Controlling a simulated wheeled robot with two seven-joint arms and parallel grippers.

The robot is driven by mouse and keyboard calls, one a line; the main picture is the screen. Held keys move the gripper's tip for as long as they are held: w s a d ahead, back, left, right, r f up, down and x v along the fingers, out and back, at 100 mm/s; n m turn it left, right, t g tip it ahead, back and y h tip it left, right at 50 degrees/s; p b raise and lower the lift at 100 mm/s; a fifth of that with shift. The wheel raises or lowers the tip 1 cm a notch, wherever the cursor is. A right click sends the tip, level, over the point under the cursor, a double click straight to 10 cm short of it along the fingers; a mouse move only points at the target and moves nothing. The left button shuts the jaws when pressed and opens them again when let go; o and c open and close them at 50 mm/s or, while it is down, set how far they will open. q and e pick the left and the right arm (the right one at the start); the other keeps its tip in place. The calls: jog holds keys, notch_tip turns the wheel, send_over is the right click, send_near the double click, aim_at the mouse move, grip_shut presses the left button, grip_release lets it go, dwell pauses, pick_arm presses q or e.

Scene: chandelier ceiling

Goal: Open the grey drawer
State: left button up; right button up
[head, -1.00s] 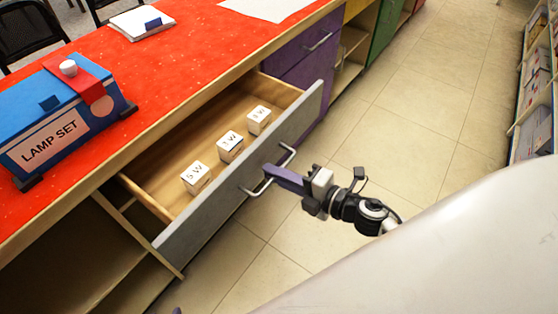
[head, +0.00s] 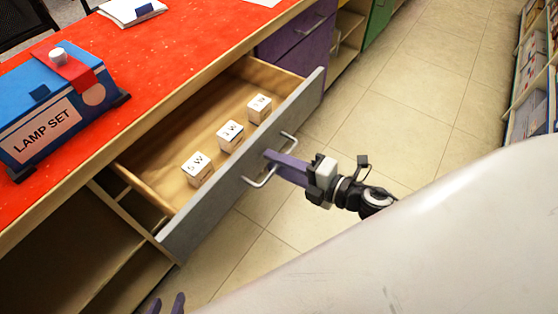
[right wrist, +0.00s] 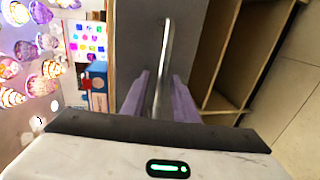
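The grey drawer (head: 235,165) stands pulled out from under the red counter, its wooden inside showing. Its metal bar handle (head: 262,181) is on the front face, and also shows in the right wrist view (right wrist: 164,55). My right gripper (head: 270,156) is at the handle. In the right wrist view its two purple fingers (right wrist: 162,80) stand on either side of the bar, with gaps visible, so it looks open around the handle.
Three white labelled cubes (head: 230,135) stand in the drawer. A blue lamp set box (head: 55,110) sits on the red counter (head: 155,65). Purple drawers (head: 300,40) lie beyond, open shelves (head: 75,255) below left. Tiled floor (head: 410,100) is clear to the right.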

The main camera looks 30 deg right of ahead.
jog(key=shift+s, duration=0.1)
jog(key=v, duration=1)
jog(key=shift+b, duration=0.3)
jog(key=shift+d, duration=0.15)
jog(key=s+a+f+m+g+h+p, duration=0.1)
jog(key=s+a+f+m+g+h, duration=0.1)
jog(key=f+m, duration=0.4)
jog(key=s+a+f+m+g+h+p, duration=0.2)
jog(key=a+f+m, duration=0.4)
jog(key=m, duration=0.9)
jog(key=shift+s+a+g, duration=0.6)
jog(key=shift+s+a, duration=0.1)
jog(key=shift+s, duration=0.45)
jog(key=shift+f, duration=0.1)
